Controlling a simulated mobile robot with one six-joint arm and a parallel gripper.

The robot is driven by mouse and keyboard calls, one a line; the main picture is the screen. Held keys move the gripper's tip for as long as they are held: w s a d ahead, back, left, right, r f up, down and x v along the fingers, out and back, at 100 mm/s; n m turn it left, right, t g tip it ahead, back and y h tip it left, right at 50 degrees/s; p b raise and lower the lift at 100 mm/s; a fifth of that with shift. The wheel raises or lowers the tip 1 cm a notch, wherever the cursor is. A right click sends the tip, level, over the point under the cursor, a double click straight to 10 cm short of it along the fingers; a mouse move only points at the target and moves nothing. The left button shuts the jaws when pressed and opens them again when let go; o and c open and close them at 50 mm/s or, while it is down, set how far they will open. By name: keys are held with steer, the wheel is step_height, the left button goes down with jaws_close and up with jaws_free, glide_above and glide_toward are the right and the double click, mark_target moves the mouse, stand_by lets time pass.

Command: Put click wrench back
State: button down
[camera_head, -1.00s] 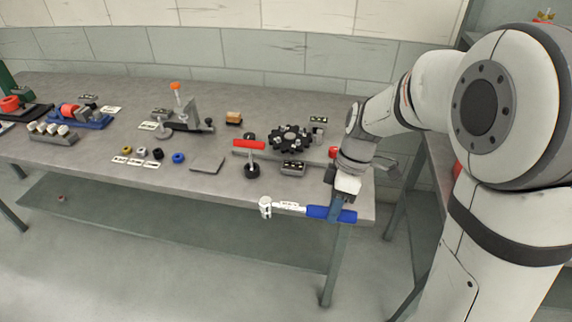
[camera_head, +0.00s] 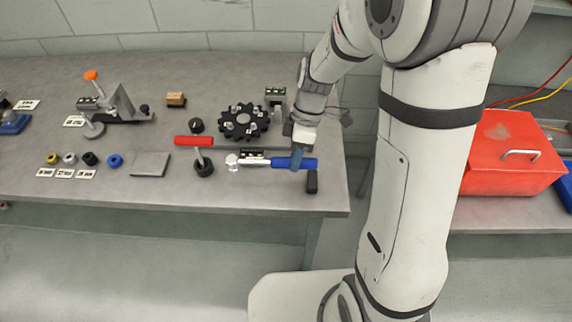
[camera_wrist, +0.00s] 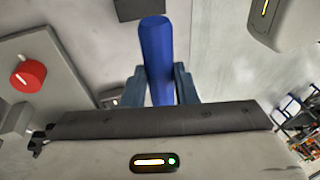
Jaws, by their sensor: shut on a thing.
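The click wrench (camera_head: 293,163) has a blue handle and a silver shaft with a round head at its left end. My gripper (camera_head: 297,168) is shut on the blue handle and holds the wrench roughly level, over the right part of the grey workbench (camera_head: 200,200). In the wrist view the blue handle (camera_wrist: 157,55) stands between the two dark blue fingers. I cannot tell whether the wrench touches the bench.
A small black block (camera_head: 312,182) stands close to the handle's right end. A red-handled tool (camera_head: 194,142) and a black toothed disc (camera_head: 243,122) are nearby. A red toolbox (camera_head: 510,150) sits on another surface at the right. The bench front is mostly clear.

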steer(key=shift+f, duration=2.25)
steer(key=shift+s, duration=0.1)
steer(key=shift+f, duration=0.2)
steer(key=c, duration=1.1)
jaws_free()
steer(key=shift+c, duration=0.2)
steer(key=shift+r, duration=0.2)
steer(key=b+v, duration=0.1)
steer(key=v, duration=1.1)
steer(key=s+d+r+m+t+h, duration=0.1)
steer(key=s+d+r+m+t, duration=0.2)
steer(key=s+m, duration=0.4)
steer(key=s+d+r+m+t+h, duration=0.1)
steer(key=s+d+m, duration=0.4)
steer(key=m, duration=0.5)
steer(key=shift+s+d+r+t, duration=0.2)
steer(key=shift+s+r+t, duration=0.8)
steer(key=shift+s, duration=0.3)
